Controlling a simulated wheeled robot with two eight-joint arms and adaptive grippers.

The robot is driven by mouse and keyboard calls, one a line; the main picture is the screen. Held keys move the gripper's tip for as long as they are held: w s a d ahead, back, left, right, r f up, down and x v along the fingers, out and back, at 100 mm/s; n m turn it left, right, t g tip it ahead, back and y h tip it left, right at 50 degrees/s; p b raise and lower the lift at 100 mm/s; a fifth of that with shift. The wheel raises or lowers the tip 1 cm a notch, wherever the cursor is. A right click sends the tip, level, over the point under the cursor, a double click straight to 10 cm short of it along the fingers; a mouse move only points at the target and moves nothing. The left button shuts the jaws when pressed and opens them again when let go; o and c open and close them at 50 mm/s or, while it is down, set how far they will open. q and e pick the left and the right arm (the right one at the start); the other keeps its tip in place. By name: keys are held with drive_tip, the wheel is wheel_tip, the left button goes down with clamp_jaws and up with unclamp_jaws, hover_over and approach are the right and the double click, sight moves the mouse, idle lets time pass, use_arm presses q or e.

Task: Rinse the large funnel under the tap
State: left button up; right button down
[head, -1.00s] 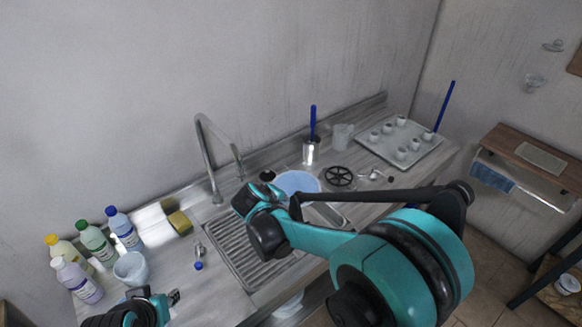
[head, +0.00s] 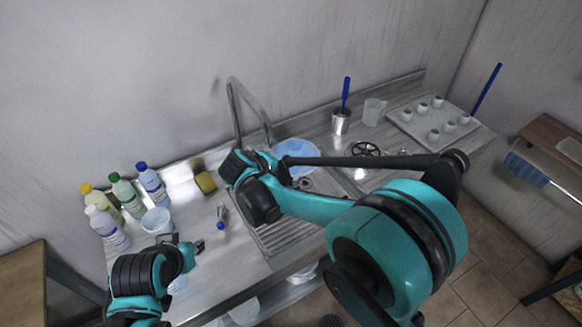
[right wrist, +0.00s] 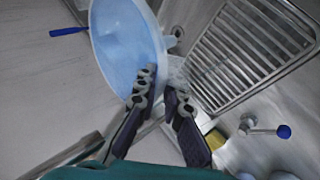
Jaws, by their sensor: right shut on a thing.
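The large funnel is pale blue; its wide mouth (head: 297,152) shows beside the tap's outlet in the head view. In the right wrist view, the funnel (right wrist: 125,40) fills the upper middle. My right gripper (right wrist: 158,95) is shut on the funnel near its edge; the exact grip point is partly hidden by the fingers. In the head view my wrist hides the fingertips. The grey tap (head: 235,105) arches from the back of the counter, and its outlet ends close to the funnel. My left gripper (head: 190,247) is empty at the front left; its finger gap is unclear.
Several bottles (head: 125,198) and a light cup (head: 157,221) stand at the left, near a yellow-green sponge (head: 205,182). A drain rack (head: 280,236) lies under my right arm. A tray of small cups (head: 432,120) and a metal pot (head: 341,122) are at the right.

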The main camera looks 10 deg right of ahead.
drive_tip(key=a, duration=0.8)
drive_tip(key=shift+s+b, duration=0.3)
drive_tip(key=shift+s, duration=0.05)
drive_tip(key=shift+d, duration=0.1)
idle(6.0)
